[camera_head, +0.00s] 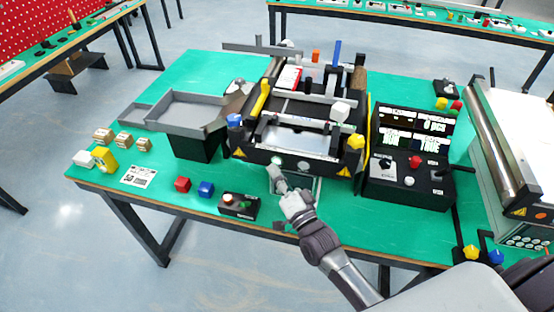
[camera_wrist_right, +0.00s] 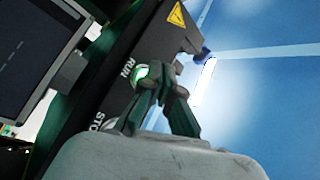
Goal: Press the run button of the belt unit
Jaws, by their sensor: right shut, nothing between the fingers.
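The belt unit (camera_head: 255,152) is a black machine on the green table, with its front panel facing me. In the right wrist view, its green lit run button (camera_wrist_right: 141,71) sits by the word RUN, partly covered by my finger. A pale stop button (camera_wrist_right: 112,125) by the word STOP is partly hidden behind the gripper. My right gripper (camera_head: 274,170) is shut and empty just in front of the panel. In the wrist view its fingertips (camera_wrist_right: 160,68) overlap the edge of the run button; I cannot tell whether they touch it. My left gripper is not in view.
A black control console (camera_head: 405,170) with a red button stands right of the belt unit. A grey tray (camera_head: 200,110) stands at the left.

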